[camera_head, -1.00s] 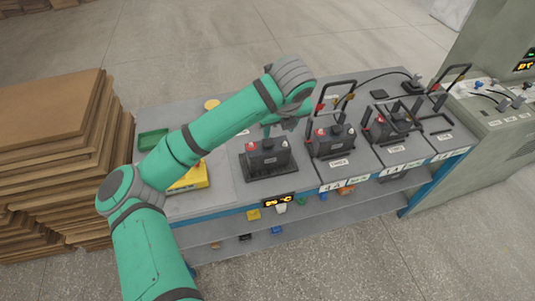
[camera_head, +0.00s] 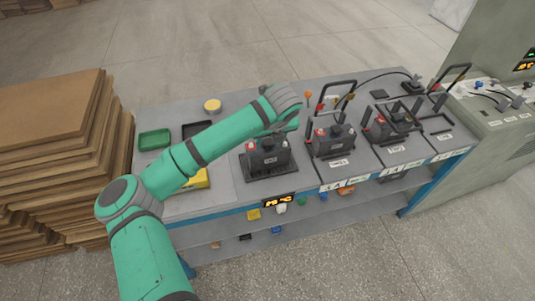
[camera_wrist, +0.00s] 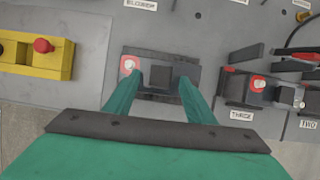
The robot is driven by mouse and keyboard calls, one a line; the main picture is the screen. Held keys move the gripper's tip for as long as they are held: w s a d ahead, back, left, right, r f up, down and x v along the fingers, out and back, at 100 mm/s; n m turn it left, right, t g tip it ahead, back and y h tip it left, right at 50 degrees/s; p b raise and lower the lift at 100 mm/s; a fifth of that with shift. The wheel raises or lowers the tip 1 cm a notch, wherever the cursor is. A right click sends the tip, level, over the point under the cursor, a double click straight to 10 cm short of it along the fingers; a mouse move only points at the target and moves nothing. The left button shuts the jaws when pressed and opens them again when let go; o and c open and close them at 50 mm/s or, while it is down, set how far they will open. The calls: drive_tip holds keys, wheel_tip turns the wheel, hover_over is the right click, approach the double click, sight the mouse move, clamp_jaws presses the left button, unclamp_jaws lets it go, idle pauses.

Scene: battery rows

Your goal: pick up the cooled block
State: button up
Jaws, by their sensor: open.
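The dark block (camera_head: 268,157) with a red terminal sits on a dark pad on the bench, behind a small lit display (camera_head: 279,200). In the wrist view the block (camera_wrist: 160,76) lies between and below my open fingers. My gripper (camera_head: 277,131) points down just above the block, partly hidden by my arm. In the wrist view my gripper (camera_wrist: 160,82) has one finger near the red terminal (camera_wrist: 129,64). I cannot tell whether the fingers touch the block. The display's digits are too blurred to read surely.
Other dark blocks stand right in bays with upright black frames (camera_head: 338,95). A yellow box with a red button (camera_wrist: 42,46) is to the left. A green tray (camera_head: 154,139) and a black tray (camera_head: 196,129) lie farther back. Cardboard stacks (camera_head: 45,110) stand left.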

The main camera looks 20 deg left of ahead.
drive_tip(key=shift+w+a+f, duration=0.1)
drive_tip(key=shift+f, duration=0.35)
clamp_jaws()
drive_tip(key=shift+w, duration=0.15)
idle(0.7)
drive_tip(key=shift+a, duration=0.1)
